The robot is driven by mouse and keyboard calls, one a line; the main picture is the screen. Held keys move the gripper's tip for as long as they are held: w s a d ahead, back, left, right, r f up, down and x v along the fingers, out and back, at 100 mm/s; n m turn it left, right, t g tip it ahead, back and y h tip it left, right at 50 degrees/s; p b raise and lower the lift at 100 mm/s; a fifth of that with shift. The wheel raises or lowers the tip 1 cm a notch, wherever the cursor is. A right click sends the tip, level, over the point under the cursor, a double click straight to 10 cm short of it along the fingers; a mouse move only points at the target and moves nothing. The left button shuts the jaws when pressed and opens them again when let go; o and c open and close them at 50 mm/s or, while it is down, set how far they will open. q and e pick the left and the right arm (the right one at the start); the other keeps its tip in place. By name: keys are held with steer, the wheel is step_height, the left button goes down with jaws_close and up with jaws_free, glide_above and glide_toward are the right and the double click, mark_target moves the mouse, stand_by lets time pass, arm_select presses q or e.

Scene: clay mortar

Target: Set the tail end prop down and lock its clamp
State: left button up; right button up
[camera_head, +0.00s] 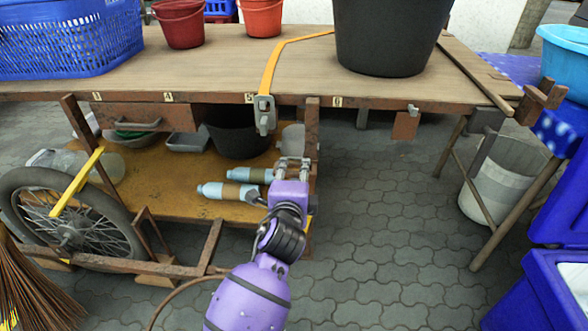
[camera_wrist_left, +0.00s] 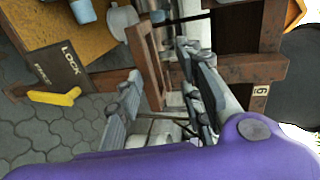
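My left gripper (camera_head: 294,163) reaches in at the right end of the cart's lower shelf, beside a rusty upright (camera_head: 312,135). In the left wrist view its fingers (camera_wrist_left: 160,62) are spread apart. A brown open frame (camera_wrist_left: 153,75), which may be the tail end prop, shows between and beyond them; I cannot tell whether they touch it. Left of the fingers in that view, a dark plate (camera_wrist_left: 52,70) reads LOCK and FREE. A yellow lever (camera_wrist_left: 55,97), apparently the clamp's, lies by the FREE end. My right gripper is not in view.
The wooden cart top (camera_head: 200,70) overhangs my left gripper. A black bucket (camera_head: 390,35) stands on it, and an orange strap (camera_head: 270,70) hangs over its edge. Grey-blue bottles (camera_head: 230,190) lie on the lower shelf. Paving (camera_head: 400,220) to the right is open.

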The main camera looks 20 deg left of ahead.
arm_select(q)
steer(key=p+v, duration=0.3)
steer(key=v, duration=0.3)
stand_by(0.4)
steer(key=shift+s+f, duration=0.1)
steer(key=shift+s, duration=0.05)
steer(key=shift+p, duration=0.35)
stand_by(0.3)
